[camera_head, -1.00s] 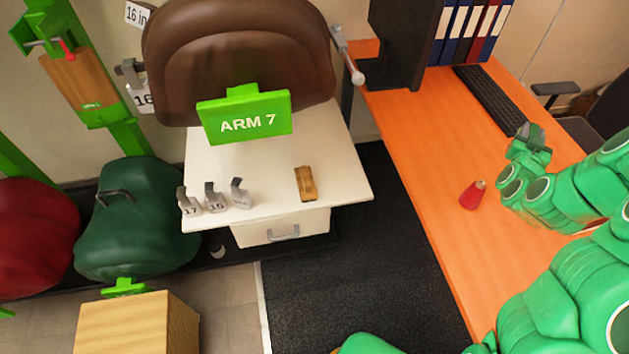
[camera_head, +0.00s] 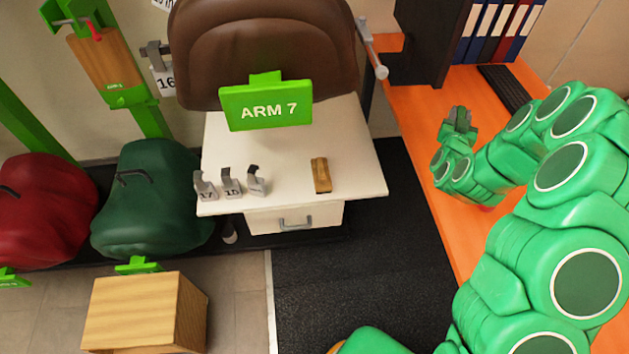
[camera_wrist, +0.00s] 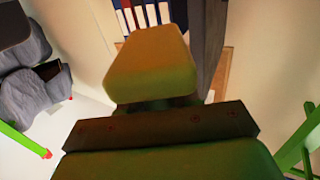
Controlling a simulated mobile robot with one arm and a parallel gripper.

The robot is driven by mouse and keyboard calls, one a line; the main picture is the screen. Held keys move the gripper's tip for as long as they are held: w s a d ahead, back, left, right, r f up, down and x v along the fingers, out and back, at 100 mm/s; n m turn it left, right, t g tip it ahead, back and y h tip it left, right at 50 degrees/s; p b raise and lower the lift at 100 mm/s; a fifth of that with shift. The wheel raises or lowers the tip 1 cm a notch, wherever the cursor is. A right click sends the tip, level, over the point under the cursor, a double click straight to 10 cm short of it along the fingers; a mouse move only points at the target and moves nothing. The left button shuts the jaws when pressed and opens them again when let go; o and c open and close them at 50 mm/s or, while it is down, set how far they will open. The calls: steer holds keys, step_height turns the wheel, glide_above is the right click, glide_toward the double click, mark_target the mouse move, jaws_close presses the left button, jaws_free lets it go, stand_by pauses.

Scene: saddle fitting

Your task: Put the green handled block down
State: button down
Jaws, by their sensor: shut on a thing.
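My gripper (camera_head: 458,120) is raised over the left part of the orange desk and shut. In the wrist view, a yellow-green block (camera_wrist: 150,62) fills the middle, just beyond the dark bar of my gripper, and it is what I hold. Its handle and the jaw contact are hidden there. In the head view the held block is too small and dark to tell apart from the jaws. The block is in the air, apart from any surface I can see.
The white cabinet top (camera_head: 352,145) carries a small brown block (camera_head: 321,175), several numbered grey pieces (camera_head: 231,182) and a green "ARM 7" sign (camera_head: 266,105). The orange desk (camera_head: 410,110) holds binders and a keyboard (camera_head: 503,88). A wooden box (camera_head: 130,310) stands front left.

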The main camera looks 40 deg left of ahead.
steer(key=s+a+f+n+y, duration=0.1)
steer(key=s+a+f, duration=0.15)
steer(key=a, duration=0.45)
steer(key=s+a+f+n+y, duration=0.1)
steer(key=s+a+f, duration=0.15)
steer(key=a, duration=0.45)
steer(key=s+a+f+n+g+y, duration=0.1)
steer(key=s+a+f+y, duration=0.1)
steer(key=s+a, duration=0.6)
steer(key=s+a+f+n+g+y, duration=0.1)
steer(key=s+a+f+g+y, duration=0.1)
steer(key=s+a+f, duration=0.3)
steer(key=s+a+f+n+g+y, duration=0.1)
steer(key=s+a+f, duration=0.3)
steer(key=s+a, duration=0.8)
steer(key=shift+s+f+n+g+y, duration=0.3)
steer(key=shift+s+n+y, duration=0.25)
steer(key=shift+s, duration=0.3)
steer(key=shift+f, duration=4.75)
steer(key=shift+f, duration=0.1)
steer(key=c, duration=0.8)
jaws_free()
